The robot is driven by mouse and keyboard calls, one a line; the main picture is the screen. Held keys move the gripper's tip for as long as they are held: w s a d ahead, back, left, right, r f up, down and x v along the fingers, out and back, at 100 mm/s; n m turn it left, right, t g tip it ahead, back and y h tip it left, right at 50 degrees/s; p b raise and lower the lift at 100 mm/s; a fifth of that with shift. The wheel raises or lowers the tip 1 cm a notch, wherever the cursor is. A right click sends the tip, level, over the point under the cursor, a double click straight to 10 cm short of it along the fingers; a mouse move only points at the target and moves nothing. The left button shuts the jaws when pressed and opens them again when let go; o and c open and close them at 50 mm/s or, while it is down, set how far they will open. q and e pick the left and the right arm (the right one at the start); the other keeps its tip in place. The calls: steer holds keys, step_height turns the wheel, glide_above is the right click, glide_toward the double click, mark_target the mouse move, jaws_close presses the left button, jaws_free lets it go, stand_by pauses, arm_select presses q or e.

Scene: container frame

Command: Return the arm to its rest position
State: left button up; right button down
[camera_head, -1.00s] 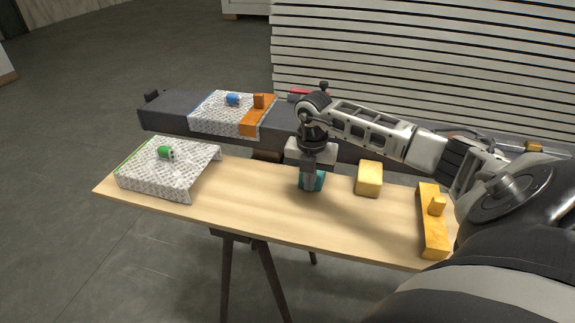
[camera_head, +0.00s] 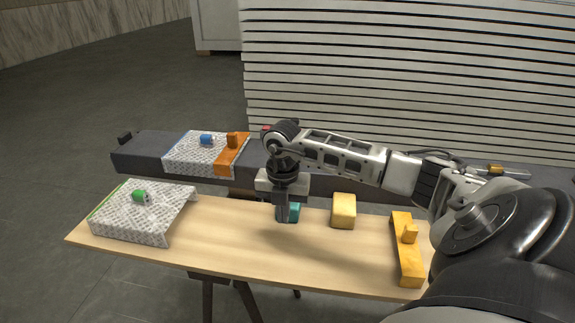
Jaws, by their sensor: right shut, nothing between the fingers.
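My right arm reaches in from the right over the wooden table (camera_head: 235,243). My right gripper (camera_head: 282,218) points down, shut and empty, just above or at the tabletop. A teal block (camera_head: 295,213) stands right beside the fingers and is partly hidden by them; I cannot tell whether they touch. My left gripper is not in view.
A yellow block (camera_head: 343,211) and a yellow bracket piece (camera_head: 407,252) stand right of the gripper. A metal plate (camera_head: 150,220) with a green part (camera_head: 140,196) is at left. Behind runs a dark beam (camera_head: 140,158) with a plate, blue part (camera_head: 207,139) and orange piece (camera_head: 231,158).

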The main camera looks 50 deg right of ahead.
step_height(320, 180, up, 6)
steer(key=shift+r, duration=0.25)
steer(key=shift+a, duration=0.1)
